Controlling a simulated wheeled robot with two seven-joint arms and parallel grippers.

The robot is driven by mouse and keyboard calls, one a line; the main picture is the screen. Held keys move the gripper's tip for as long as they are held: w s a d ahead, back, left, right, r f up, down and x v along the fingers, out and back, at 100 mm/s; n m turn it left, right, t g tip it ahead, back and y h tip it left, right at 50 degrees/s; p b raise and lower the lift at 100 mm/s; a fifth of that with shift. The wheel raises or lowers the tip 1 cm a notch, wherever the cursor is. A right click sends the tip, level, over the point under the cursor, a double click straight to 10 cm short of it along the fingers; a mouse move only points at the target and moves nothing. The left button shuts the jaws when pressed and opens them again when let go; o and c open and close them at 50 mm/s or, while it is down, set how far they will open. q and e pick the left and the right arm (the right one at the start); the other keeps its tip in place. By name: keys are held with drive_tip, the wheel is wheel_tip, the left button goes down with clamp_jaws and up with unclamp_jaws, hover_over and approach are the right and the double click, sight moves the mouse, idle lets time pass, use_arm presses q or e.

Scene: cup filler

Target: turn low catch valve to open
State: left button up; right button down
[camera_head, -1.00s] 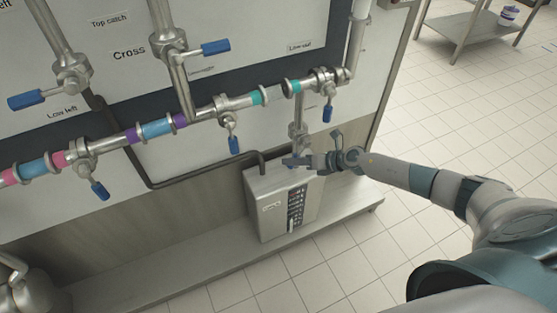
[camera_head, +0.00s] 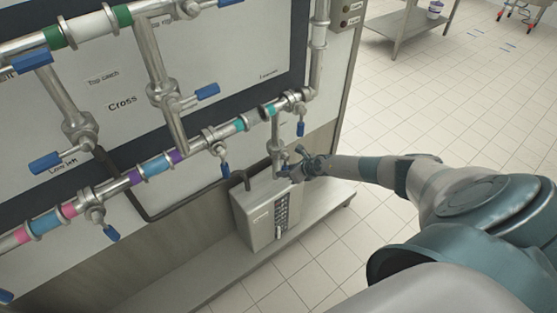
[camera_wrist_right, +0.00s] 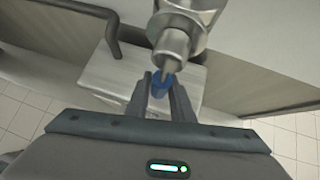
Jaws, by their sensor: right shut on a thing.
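A metal valve (camera_head: 276,148) sits on a short vertical pipe above a grey box with a keypad. No readable label stands beside it, so I cannot confirm its name. Its blue handle (camera_wrist_right: 160,85) shows between the fingers in the right wrist view, under the round metal valve body (camera_wrist_right: 174,45). My right gripper (camera_wrist_right: 161,88) is shut on this blue handle, one finger on each side. In the head view the right gripper (camera_head: 293,171) reaches the valve from the right and mostly hides the handle. My left gripper is not in view.
The grey box (camera_head: 262,217) stands just below the gripper on a metal ledge (camera_head: 190,283). Other blue-handled valves (camera_head: 224,168) line the sloping pipe to the left. A black hose (camera_head: 165,217) runs to the box. Tiled floor (camera_head: 400,110) is open to the right.

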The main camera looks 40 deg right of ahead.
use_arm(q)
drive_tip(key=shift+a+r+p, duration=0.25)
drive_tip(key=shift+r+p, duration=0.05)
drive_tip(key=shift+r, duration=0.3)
use_arm(e)
drive_tip(key=shift+d+h, duration=0.2)
drive_tip(key=shift+h, duration=0.1)
drive_tip(key=c, duration=1.6)
unclamp_jaws()
drive_tip(key=shift+o, duration=0.2)
